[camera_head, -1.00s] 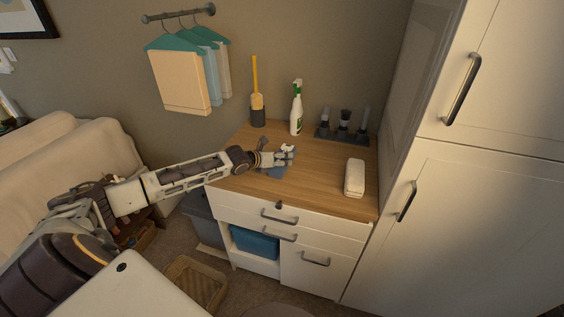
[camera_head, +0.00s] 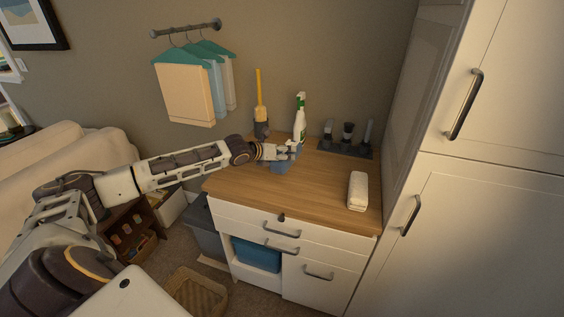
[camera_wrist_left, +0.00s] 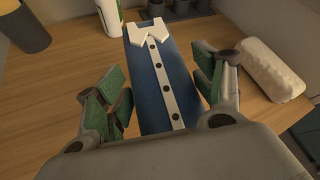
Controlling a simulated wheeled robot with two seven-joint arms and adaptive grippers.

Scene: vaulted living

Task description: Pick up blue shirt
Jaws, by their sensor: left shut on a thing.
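The blue shirt (camera_head: 281,168) is a small folded-looking piece with a white collar and a white button strip. It fills the middle of the left wrist view (camera_wrist_left: 150,82). My left gripper (camera_head: 284,152) is shut on the shirt, with the green finger pads (camera_wrist_left: 160,92) on either side of it. The shirt seems held just above the wooden dresser top (camera_head: 310,185); the exact gap is hard to tell. My right gripper is not in view.
A spray bottle (camera_head: 300,120) and a yellow-handled brush in a dark holder (camera_head: 261,125) stand behind the gripper. A dark brush rack (camera_head: 345,148) is at the back right. A tall white cabinet (camera_head: 480,220) borders the right.

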